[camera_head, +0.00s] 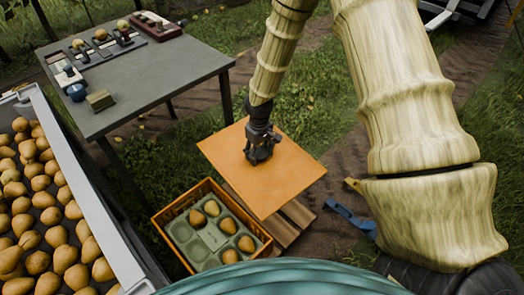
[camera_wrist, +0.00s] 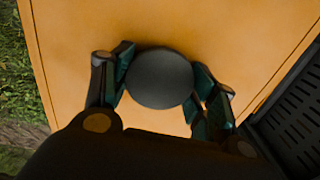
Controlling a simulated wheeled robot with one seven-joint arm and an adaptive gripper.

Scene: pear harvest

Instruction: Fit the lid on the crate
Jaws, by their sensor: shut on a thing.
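The orange lid (camera_head: 282,185) is a flat square panel. It is above and to the upper right of the crate in the head view, apart from it as far as I can tell. My gripper (camera_head: 262,152) is over the middle of the lid. In the wrist view my gripper (camera_wrist: 160,92) is shut on a round dark knob (camera_wrist: 159,77) on the lid (camera_wrist: 235,35). The orange crate (camera_head: 180,203) is open at the top. It holds a grey-green tray (camera_head: 208,243) with several pears in its cups, some cups being empty. The lid hides the crate's upper right corner.
A grey table (camera_head: 150,85) at the upper left bears pears on small stands, a blue round object and a small block. A long bin (camera_head: 75,165) full of pears is at the left. A wooden pallet (camera_head: 293,213) and a blue tool (camera_head: 350,217) lie on the ground.

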